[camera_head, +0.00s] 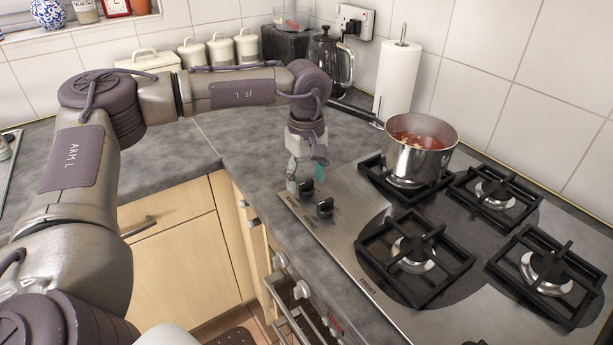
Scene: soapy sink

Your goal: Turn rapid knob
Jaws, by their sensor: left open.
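Two black knobs sit close together on the front left part of the steel hob (345,262). The farther knob (307,188) is right at my left gripper, and the nearer knob (324,208) is just beside it. My right gripper is not in view.
A steel pot (418,158) of red food stands on the back left burner, its dark handle (355,112) reaching left behind my gripper. Other burners with black grates (412,262) lie to the right. A paper towel roll (398,82) stands behind. Grey worktop (165,150) is clear at left.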

